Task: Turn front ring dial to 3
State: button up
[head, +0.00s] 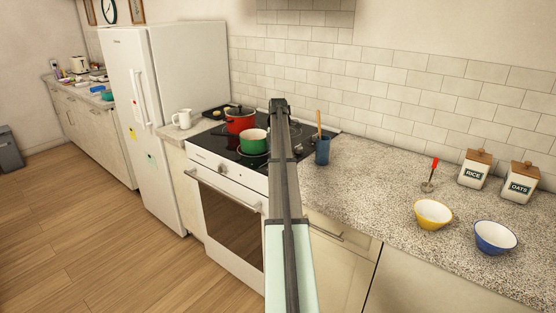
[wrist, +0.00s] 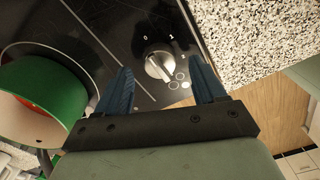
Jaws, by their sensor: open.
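A silver round dial (wrist: 158,66) sits on the black glass cooktop (wrist: 105,30) near its edge. The marks 0 and 1 are printed above it, and small ring symbols lie at its lower right. Its exact setting is hard to read. My gripper (wrist: 160,63) is open and empty, with one blue finger on each side of the dial in the wrist view. I cannot tell whether a finger touches it. In the head view my arm ends over the right part of the cooktop (head: 222,143) and hides much of that area.
A green pot (head: 254,141) and a red pot (head: 240,119) stand on the cooktop, left of my gripper. A blue utensil holder (head: 322,151) stands close on the right. The speckled counter (head: 360,190) has a yellow bowl (head: 433,214) and a blue bowl (head: 495,237).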

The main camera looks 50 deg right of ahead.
jog(key=shift+f, duration=1.25)
jog(key=c, duration=1.1)
jog(key=shift+o, duration=0.2)
